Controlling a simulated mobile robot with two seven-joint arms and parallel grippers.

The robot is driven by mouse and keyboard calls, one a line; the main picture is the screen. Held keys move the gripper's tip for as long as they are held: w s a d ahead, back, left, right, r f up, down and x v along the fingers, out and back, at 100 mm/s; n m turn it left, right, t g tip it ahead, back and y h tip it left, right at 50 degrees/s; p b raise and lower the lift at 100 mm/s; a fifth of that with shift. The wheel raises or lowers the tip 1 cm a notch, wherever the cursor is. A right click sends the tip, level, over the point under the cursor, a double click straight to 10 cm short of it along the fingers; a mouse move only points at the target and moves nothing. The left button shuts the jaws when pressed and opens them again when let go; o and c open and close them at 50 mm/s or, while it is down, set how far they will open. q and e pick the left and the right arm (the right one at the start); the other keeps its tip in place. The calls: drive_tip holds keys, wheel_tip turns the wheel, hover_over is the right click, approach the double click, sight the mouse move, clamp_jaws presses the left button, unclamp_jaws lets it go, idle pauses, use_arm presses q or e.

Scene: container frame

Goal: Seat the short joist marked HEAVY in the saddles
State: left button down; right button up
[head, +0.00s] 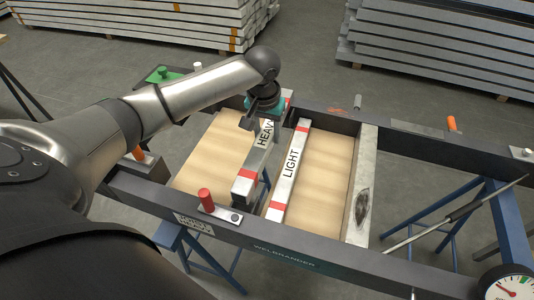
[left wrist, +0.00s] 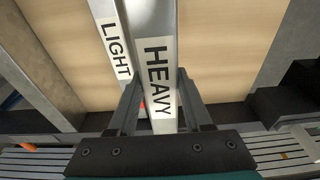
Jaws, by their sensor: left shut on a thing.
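The short joist marked HEAVY (head: 251,172) is a grey beam with red bands and a white label, lying lengthwise across the dark frame (head: 300,250). My left gripper (head: 259,121) is shut on it near its far end. In the left wrist view the fingers straddle the HEAVY joist (left wrist: 168,108), one on each side. Its near end looks raised above the frame; I cannot tell whether it touches any saddle. The saddles are not clearly visible. The joist marked LIGHT (head: 289,166) lies just to its right, roughly parallel. My right gripper is not in view.
Pale wooden panels (head: 326,165) fill the frame. A red-handled clamp (head: 206,199) sits on the near rail, and an orange-handled one (head: 452,123) at the far right. A thin rod (head: 456,214) and a dial gauge (head: 511,286) are at the right. Stacked beams (head: 440,45) stand behind.

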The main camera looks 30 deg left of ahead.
use_arm(q)
drive_tip(key=shift+f, duration=0.55)
wheel_tip(320, 180, down, 5)
drive_tip(key=shift+f+b, duration=0.2)
drive_tip(key=shift+b, duration=0.85)
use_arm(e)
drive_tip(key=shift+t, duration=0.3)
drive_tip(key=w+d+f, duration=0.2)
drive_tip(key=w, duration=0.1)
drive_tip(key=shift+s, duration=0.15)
use_arm(q)
drive_tip(key=shift+f, duration=0.15)
drive_tip(key=shift+c, duration=1.6)
unclamp_jaws()
drive_tip(key=shift+f, duration=0.1)
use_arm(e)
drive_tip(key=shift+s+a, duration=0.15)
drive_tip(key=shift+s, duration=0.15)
